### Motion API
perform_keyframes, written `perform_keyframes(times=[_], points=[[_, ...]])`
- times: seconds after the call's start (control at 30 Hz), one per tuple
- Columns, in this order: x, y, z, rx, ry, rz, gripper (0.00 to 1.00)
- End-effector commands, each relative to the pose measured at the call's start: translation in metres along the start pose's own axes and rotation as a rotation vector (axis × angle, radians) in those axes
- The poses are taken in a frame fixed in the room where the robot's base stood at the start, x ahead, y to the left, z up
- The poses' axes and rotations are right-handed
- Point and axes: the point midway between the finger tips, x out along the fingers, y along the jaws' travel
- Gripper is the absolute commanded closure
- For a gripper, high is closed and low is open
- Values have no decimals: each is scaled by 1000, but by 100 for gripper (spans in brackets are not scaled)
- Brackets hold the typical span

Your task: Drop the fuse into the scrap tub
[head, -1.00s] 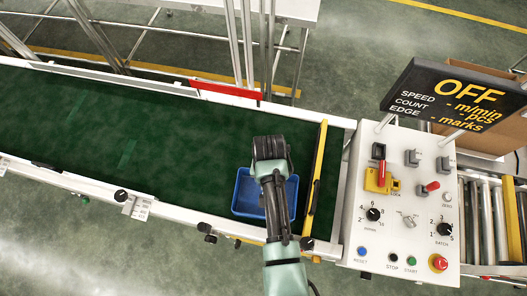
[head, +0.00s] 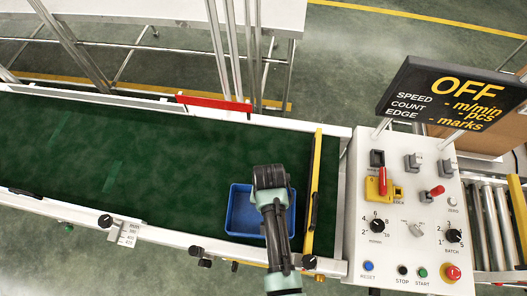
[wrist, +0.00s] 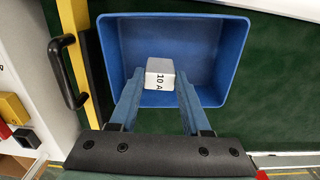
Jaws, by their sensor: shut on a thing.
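The fuse (wrist: 160,75) is a small white block marked "10 A". In the wrist view it sits between the fingertips of my gripper (wrist: 158,84), which is shut on it. The scrap tub (wrist: 228,60) is a blue open-topped box, and its floor looks empty behind the fuse. In the wrist view the fuse and fingertips appear over the inside of the tub; their height above its floor is hard to tell. In the head view my gripper (head: 269,178) covers part of the tub (head: 239,213), and the fuse is hidden.
The tub stands on the green conveyor belt (head: 150,150), near a yellow bar with a black handle (head: 313,195) on its right. Right of that is a control panel (head: 400,225) with a sign reading "OFF" (head: 455,95). The belt to the left is clear.

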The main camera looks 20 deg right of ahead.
Motion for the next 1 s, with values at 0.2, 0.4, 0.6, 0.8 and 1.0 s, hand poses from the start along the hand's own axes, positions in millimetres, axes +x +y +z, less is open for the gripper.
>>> perform_keyframes(times=[0.2, 0.4, 0.6, 0.8, 1.0], points=[[-1, 0, 0, 0, 1, 0, 38], [-1, 0, 0, 0, 0, 0, 18], [-1, 0, 0, 0, 0, 0, 18], [-15, -1, -1, -1, 3, -1, 18], [-52, 0, -1, -1, 5, -1, 18]])
